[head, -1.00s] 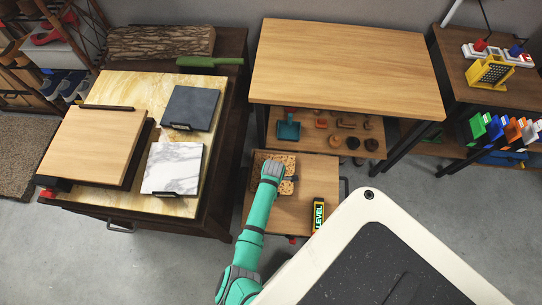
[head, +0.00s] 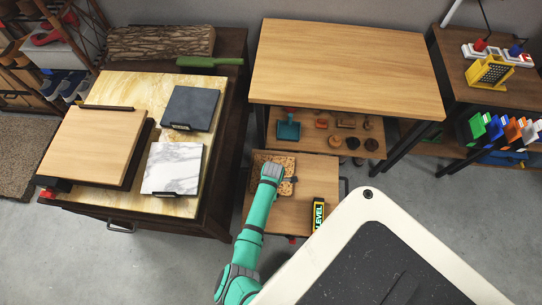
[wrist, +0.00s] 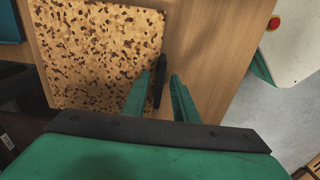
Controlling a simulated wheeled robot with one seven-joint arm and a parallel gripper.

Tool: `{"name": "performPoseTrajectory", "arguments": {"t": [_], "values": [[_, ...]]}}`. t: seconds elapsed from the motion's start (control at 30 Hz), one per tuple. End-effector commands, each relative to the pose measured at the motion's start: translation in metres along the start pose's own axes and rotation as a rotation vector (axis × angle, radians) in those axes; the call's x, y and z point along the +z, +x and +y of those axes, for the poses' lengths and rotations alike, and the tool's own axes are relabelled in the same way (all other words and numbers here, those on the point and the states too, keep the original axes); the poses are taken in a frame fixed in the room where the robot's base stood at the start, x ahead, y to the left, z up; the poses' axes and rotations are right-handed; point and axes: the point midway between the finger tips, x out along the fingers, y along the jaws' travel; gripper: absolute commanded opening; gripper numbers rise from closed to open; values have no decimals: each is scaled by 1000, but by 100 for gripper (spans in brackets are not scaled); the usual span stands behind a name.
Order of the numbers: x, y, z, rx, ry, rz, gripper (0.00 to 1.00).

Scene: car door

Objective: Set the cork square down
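The cork square (head: 259,160), a speckled tan board, lies flat on the small wooden table (head: 290,210) in the head view, partly hidden by my arm. In the wrist view the cork square (wrist: 95,50) fills the upper left, with a dark handle (wrist: 158,88) at its right edge. My gripper (wrist: 168,75) is at that edge. Its two green fingers stand apart, one on each side of the handle, with a gap showing between the handle and the right finger. In the head view my gripper (head: 280,178) is over the square's right part.
A yellow and black level (head: 318,214) lies at the small table's right side. A larger table (head: 345,65) with a lower shelf of small tools stands behind. A bench with several boards (head: 175,165) is at left.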

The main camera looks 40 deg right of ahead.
Motion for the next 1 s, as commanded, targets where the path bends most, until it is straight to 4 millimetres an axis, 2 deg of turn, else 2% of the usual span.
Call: {"name": "performPoseTrajectory", "arguments": {"t": [0.17, 0.5, 0.63, 0.8, 1.0], "values": [[0, -18, 1, 3, -3, -1, 26], [0, -83, 1, 4, -4, -2, 26], [0, -103, 1, 3, -3, -1, 26], [0, -118, 0, 0, -1, 0, 26], [-1, -121, 0, 0, 0, 1, 26]]}}
